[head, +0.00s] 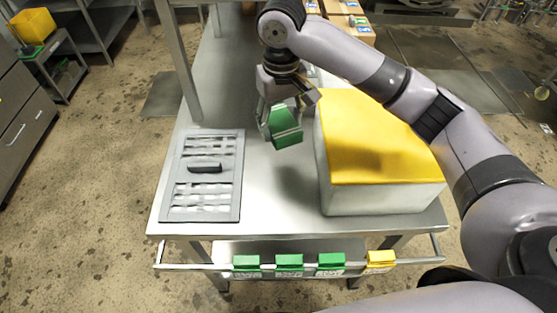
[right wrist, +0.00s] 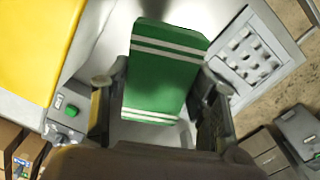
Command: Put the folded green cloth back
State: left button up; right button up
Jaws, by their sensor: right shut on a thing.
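My right gripper (head: 282,122) is shut on a folded green cloth (head: 285,128) and holds it above the steel table, between the grey tray and the large yellow-topped box. In the right wrist view the cloth (right wrist: 165,70) has white stripes near both ends and sits between the two fingers (right wrist: 160,90). Three other green cloths hang on the rail (head: 215,267) at the table's front edge: left (head: 246,262), middle (head: 289,262) and right (head: 331,261). A yellow cloth (head: 380,258) hangs to their right. My left gripper is not in view.
The yellow-topped white box (head: 375,140) fills the table's right side. A grey slotted tray (head: 232,205) with a dark handle lies on the left. The steel tabletop (head: 280,205) between them is clear. A table post (head: 178,65) rises at the left edge.

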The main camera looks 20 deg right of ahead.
notch_tip(320, 180, down, 7)
jog(key=p, duration=0.1)
send_over(280, 172)
notch_tip(280, 172, down, 5)
jog(key=shift+s+f, duration=0.1)
notch_tip(280, 172, down, 3)
jog(key=shift+f, duration=0.2)
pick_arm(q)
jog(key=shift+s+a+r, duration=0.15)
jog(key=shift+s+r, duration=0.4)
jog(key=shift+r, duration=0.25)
pick_arm(e)
jog(key=shift+f, duration=0.3)
jog(key=shift+f, duration=0.1)
jog(key=o, duration=0.6)
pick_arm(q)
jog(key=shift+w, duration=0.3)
pick_arm(e)
jog(key=o, duration=0.4)
